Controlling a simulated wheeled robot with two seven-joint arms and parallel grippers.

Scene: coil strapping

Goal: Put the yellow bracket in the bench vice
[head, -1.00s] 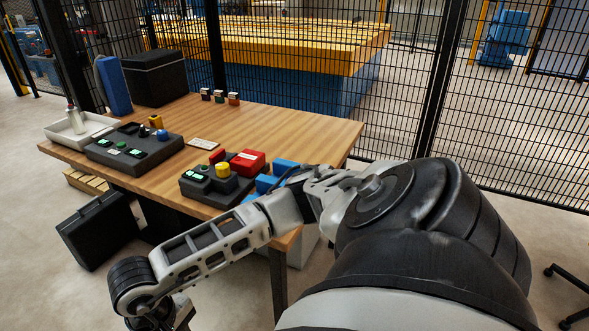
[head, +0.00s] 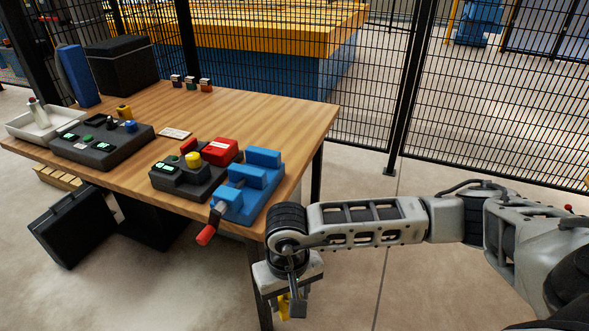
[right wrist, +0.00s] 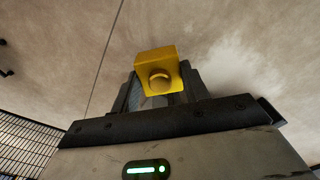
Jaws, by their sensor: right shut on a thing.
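The blue bench vice (head: 252,178) sits at the right front corner of the wooden table, with a red-ended handle (head: 206,235) hanging over the front edge. My right gripper (head: 290,305) points down in front of the table's right front corner, below the tabletop and apart from the vice. It is shut on the yellow bracket (head: 283,306), which is partly hidden by the fingers. In the right wrist view, the bracket (right wrist: 157,62) shows a flat face with a round part, between the fingers (right wrist: 190,84) with floor behind. My left gripper is out of view.
Beside the vice stand a dark control box with a yellow button (head: 193,160) and a red block (head: 221,150). A second dark panel (head: 103,150) and a white tray (head: 42,125) lie further left. The table's back right (head: 285,115) is clear. Mesh fencing stands behind.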

